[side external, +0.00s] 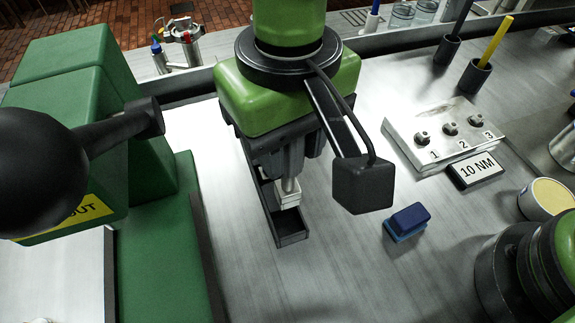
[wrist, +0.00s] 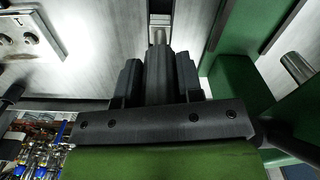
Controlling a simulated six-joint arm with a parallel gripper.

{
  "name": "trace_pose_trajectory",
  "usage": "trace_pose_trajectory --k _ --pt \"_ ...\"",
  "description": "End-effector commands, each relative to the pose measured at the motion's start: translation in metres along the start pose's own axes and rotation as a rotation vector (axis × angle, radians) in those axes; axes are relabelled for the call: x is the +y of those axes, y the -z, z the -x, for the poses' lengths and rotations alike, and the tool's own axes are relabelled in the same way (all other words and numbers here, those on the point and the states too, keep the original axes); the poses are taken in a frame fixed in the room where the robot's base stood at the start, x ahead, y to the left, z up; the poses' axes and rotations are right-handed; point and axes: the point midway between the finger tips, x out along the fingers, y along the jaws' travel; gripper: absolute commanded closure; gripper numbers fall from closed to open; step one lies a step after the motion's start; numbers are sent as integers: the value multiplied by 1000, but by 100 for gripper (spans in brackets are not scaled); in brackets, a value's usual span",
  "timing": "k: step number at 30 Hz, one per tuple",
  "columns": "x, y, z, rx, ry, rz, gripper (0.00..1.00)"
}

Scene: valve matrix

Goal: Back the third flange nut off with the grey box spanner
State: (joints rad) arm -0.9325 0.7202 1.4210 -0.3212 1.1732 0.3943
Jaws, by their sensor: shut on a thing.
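A metal plate (side external: 412,142) at the right of the side view carries three flange nuts marked 1, 2 and 3. The third flange nut (side external: 475,120) is the rightmost, by the mark 3. The plate shows partly at the upper left of the wrist view (wrist: 48,22). My gripper (side external: 284,172) points down over a narrow black tray (side external: 292,238), well left of the plate. It is shut on the grey box spanner (side external: 289,198), a pale piece low between the jaws. In the wrist view the spanner (wrist: 158,34) shows only a small part. Whether it touches the tray is unclear.
A blue block (side external: 407,220) lies on the bench between tray and plate. A 10 NM sign (side external: 476,170) stands before the plate. Dark cups, one with a yellow rod (side external: 495,42), stand behind it. A green machine (side external: 150,200) fills the left. Bench around the blue block is clear.

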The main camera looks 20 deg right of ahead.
Motion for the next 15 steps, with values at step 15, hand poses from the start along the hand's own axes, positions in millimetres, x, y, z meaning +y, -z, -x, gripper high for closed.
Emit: trace_pose_trajectory --k 15 --pt "198 65 6 -2 -2 -670 99"
